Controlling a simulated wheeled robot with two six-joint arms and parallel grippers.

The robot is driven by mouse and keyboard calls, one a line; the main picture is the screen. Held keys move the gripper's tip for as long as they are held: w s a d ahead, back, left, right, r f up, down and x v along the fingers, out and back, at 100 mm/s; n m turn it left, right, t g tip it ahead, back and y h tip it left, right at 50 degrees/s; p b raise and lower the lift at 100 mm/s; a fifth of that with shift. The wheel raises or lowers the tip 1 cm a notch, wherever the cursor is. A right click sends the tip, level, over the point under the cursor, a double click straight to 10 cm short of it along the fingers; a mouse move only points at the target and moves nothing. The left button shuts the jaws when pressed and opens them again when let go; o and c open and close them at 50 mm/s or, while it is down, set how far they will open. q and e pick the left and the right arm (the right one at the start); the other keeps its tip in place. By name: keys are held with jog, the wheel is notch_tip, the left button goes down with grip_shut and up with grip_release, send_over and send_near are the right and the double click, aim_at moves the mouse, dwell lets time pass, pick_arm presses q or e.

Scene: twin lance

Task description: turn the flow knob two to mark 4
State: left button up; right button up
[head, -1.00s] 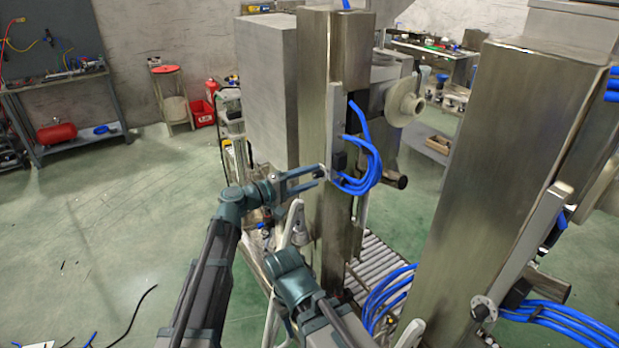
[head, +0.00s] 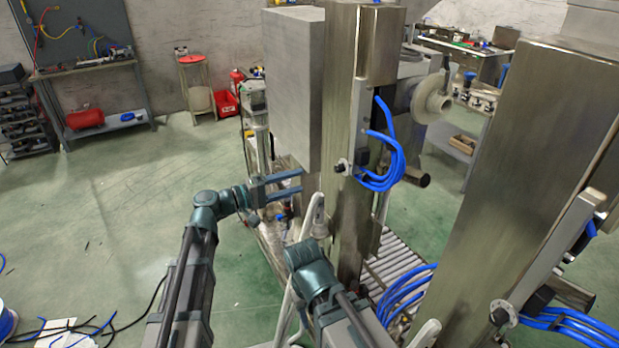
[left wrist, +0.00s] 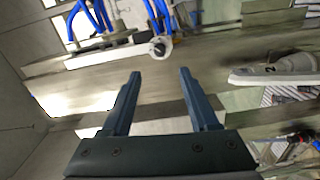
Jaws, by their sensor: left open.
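A small round knob (head: 342,166) with a dark centre sits on the grey upright bar of the farther metal column, beside blue hoses. A similar knob with a pale disc (head: 503,313) is on the nearer column at lower right. I cannot tell from any label which is knob two, and marks are too small to read. My left gripper (head: 301,181) is open and empty, left of the farther knob and apart from it. In the left wrist view a pale round knob (left wrist: 160,47) lies beyond the open fingers (left wrist: 160,75). My right gripper is not visible.
The farther metal column (head: 352,110) and a grey cabinet (head: 293,85) stand close to the left gripper. Blue hoses (head: 390,150) loop right of the farther knob. The nearer column (head: 520,150) fills the right side. Open floor (head: 110,200) lies at left.

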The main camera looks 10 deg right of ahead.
pick_arm(q)
jog(key=shift+v, duration=0.95)
jog(key=s+a+f+m+g+y, duration=0.35)
jog(key=s+f+y, duration=0.55)
jog(key=f, duration=0.6)
jog(key=s+a+f+g+y, duration=0.1)
jog(key=s+a+f+y, duration=0.3)
jog(key=a, duration=0.3)
jog(key=s+a+f+g+y, duration=0.1)
jog(key=s+a+f+y, duration=0.2)
jog(key=s+a, duration=0.35)
jog(key=s+d+m+g+y, duration=0.1)
jog(key=s+d+m, duration=0.2)
jog(key=d, duration=0.7)
jog(key=shift+s+r+m+y, duration=0.25)
jog(key=shift+s+m+y, duration=0.15)
jog(key=shift+s, duration=0.8)
